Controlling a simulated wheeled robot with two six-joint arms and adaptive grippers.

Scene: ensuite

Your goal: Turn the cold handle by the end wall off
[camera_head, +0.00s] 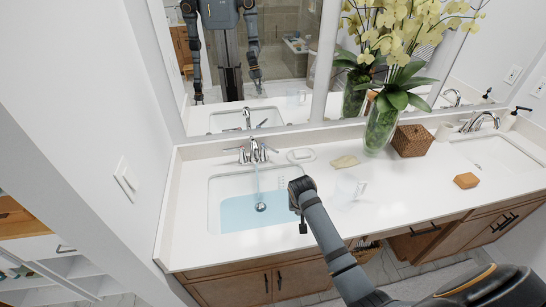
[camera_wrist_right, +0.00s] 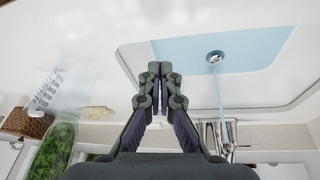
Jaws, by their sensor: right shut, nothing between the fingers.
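The left basin's chrome faucet (camera_head: 254,150) stands behind the basin (camera_head: 213,203), with one lever handle on each side. The handle nearer the end wall (camera_head: 240,152) is on the left; its colour mark is too small to tell. Water runs from the spout into blue water in the basin. The faucet also shows at the lower right of the wrist view (camera_wrist_right: 222,135), partly cut off. My right gripper (camera_wrist_right: 160,68) is shut and empty above the counter beside the basin's right edge, apart from the faucet. My left gripper shows only in the mirror, if at all.
The end wall (camera_head: 100,130) rises close to the left of the basin. A mirror (camera_head: 285,60) is behind the counter.

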